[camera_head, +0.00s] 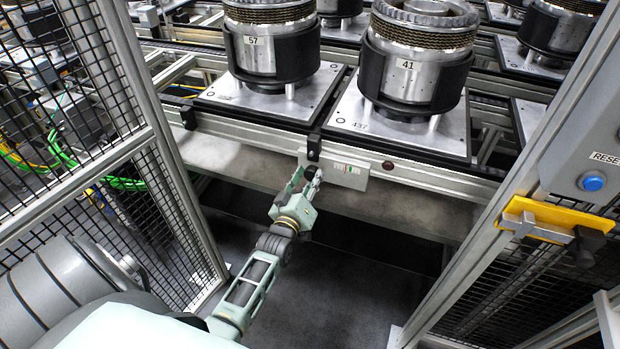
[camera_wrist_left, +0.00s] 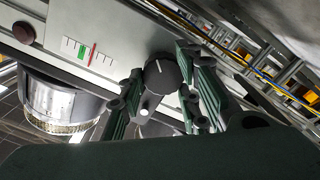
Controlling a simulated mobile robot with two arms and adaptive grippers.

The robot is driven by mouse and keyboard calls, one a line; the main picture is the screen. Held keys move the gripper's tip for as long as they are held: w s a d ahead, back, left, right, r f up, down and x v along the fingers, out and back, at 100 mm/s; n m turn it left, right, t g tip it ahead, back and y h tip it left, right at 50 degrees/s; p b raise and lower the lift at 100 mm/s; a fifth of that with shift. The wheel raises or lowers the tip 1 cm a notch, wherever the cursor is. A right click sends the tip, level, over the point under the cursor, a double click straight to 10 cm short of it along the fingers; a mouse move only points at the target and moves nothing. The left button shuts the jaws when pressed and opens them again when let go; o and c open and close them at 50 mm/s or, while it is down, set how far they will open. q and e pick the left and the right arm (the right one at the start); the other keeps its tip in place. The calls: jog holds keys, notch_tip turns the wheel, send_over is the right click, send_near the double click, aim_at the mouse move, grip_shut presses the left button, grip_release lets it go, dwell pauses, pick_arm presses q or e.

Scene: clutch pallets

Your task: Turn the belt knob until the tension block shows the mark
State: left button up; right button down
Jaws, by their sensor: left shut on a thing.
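The belt knob (camera_wrist_left: 162,76) is black and round with a white line on its face. It shows in the left wrist view between the fingers of my left gripper (camera_head: 304,180), which is shut on it. The tension block (camera_head: 346,172) is a pale plate on the conveyor's front rail. In the left wrist view its scale (camera_wrist_left: 88,50) has black ticks, green marks and one red line. The red line stands just to the right of the green marks, apart from them. In the head view the fingers mostly hide the knob. My right gripper is not in view.
A dark red button (camera_head: 388,166) sits right of the block. Mesh fencing (camera_head: 85,110) stands left, and a post with a blue reset button (camera_head: 592,181) stands right.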

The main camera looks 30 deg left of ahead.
pick_arm(q)
jog(key=m, duration=0.6)
jog(key=shift+w+d+r, duration=0.1)
jog(key=shift+w+r, duration=0.05)
jog(key=shift+r, duration=0.05)
jog(key=m, duration=0.6)
jog(key=shift+d+f+m, duration=0.1)
jog(key=shift+f+m, duration=0.1)
jog(key=shift+m, duration=0.1)
jog(key=o, duration=1.1)
jog(key=shift+d+f, duration=0.1)
